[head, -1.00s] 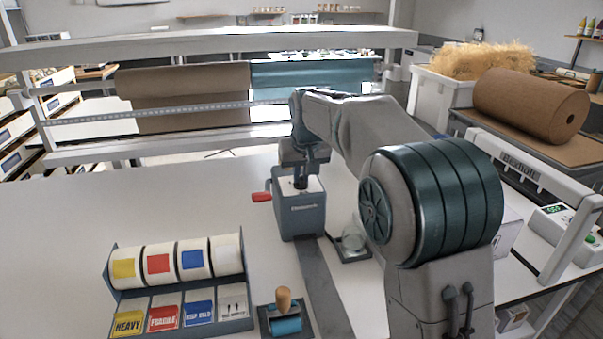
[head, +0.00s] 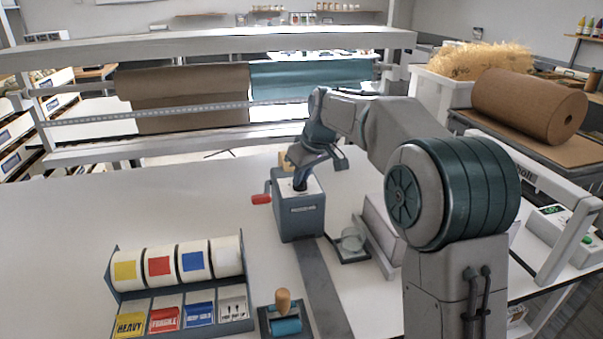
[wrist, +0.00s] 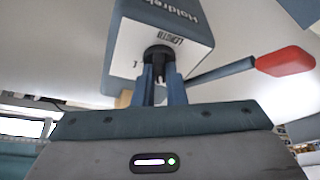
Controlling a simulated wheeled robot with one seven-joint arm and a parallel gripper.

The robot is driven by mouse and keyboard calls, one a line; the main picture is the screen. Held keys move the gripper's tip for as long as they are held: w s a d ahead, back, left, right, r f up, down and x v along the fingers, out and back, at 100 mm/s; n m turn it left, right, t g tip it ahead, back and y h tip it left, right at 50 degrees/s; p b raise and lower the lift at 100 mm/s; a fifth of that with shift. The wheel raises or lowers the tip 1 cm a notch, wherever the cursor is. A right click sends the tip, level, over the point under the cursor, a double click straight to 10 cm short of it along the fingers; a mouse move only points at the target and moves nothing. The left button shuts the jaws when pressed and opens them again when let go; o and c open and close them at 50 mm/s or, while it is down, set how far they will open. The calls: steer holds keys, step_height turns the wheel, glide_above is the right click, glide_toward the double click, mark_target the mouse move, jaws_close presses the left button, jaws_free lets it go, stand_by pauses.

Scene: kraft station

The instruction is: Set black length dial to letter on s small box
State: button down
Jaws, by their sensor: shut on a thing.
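The grey tape dispenser (head: 301,215) stands on the white table and has a pale top panel. In the wrist view, the black length dial (wrist: 159,53) sits on that panel below the word LENGTH. My gripper (wrist: 160,80) is shut on the dial, one finger on each side. The head view shows my gripper (head: 299,186) coming down on the dispenser's top at a tilt. The dial's pointer direction and most of the letters around it cannot be read.
A crank with a red handle (head: 261,199) sticks out on the dispenser's left. A label rack (head: 180,290) and a wooden-handled roller (head: 284,310) stand in front. A small dish (head: 352,242) is at the right. The table's left side is clear.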

steer(key=shift+w+r+n+g+y+p, duration=0.1)
steer(key=shift+n+g+y+p, duration=0.3)
steer(key=shift+n, duration=1.2)
steer(key=c, duration=1.5)
jaws_free()
steer(key=v, duration=1.3)
steer(key=shift+d+r, duration=0.2)
steer(key=shift+r, duration=0.2)
